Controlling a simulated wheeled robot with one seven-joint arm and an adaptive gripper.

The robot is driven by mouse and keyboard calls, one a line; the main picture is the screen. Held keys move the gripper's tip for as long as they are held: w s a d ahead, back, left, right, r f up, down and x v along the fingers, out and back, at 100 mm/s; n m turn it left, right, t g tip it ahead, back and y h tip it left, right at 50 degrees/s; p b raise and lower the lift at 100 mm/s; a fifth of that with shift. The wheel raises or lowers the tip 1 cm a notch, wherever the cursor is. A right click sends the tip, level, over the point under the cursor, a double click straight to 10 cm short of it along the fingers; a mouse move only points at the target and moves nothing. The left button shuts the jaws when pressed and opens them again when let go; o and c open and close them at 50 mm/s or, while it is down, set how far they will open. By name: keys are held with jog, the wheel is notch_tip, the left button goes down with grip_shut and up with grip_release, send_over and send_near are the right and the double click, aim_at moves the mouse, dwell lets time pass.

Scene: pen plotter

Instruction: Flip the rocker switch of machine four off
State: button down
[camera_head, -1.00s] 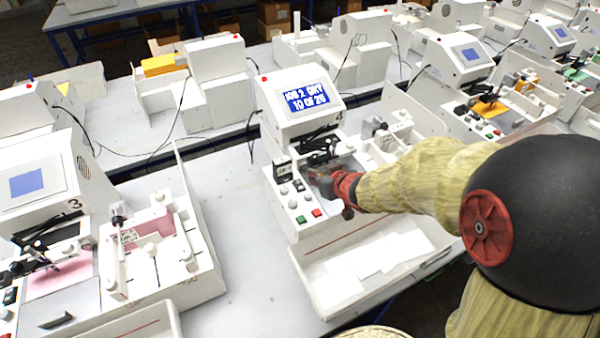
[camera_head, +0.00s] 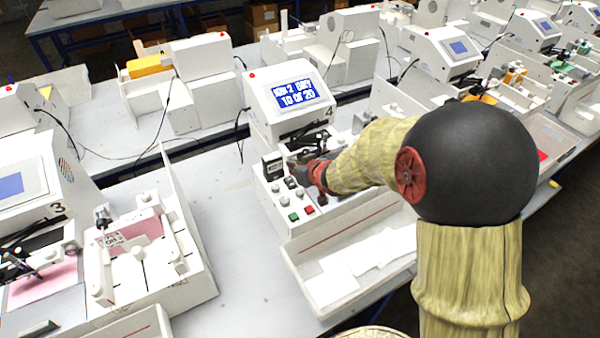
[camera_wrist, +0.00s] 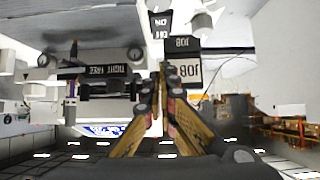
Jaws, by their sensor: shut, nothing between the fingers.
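Machine four (camera_head: 286,92) is the white machine in the middle of the head view, marked 4, with a lit screen (camera_head: 298,93) that reads about a job, dry and 10 of 20. Its front panel has a black switch-like block (camera_head: 273,166) at the left, plus knobs and a green and a red button. My gripper (camera_head: 316,172) is over this panel, right of the block; the arm hides part of the panel. In the wrist view my gripper (camera_wrist: 166,72) is shut and empty, its tips close to black labelled pieces (camera_wrist: 160,25). I cannot tell contact or the rocker's position.
Machine three (camera_head: 25,185) stands to the left, with a bare strip of table (camera_head: 225,230) between. A white tray (camera_head: 345,275) lies in front of machine four. Black plotter arm parts (camera_head: 308,142) sit just behind my gripper. More machines stand behind and right.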

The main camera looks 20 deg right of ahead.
aim_at(292, 181)
jog(key=f, duration=0.1)
jog(key=w+f+b, duration=0.1)
jog(key=f, duration=0.2)
jog(key=shift+w+a+f+b, duration=0.2)
jog(key=shift+w+f+b, duration=0.05)
jog(key=shift+f+b, duration=0.1)
jog(key=shift+w+r+p, duration=0.1)
jog(key=shift+r+p, duration=0.05)
jog(key=shift+p, duration=0.85)
jog(key=p, duration=0.2)
jog(key=g+p, duration=0.1)
jog(key=p, duration=0.1)
jog(key=shift+w+f+g, duration=0.2)
jog(key=shift+g, duration=0.1)
jog(key=shift+f, duration=0.25)
jog(key=shift+s+f, duration=0.1)
jog(key=shift+s, duration=0.1)
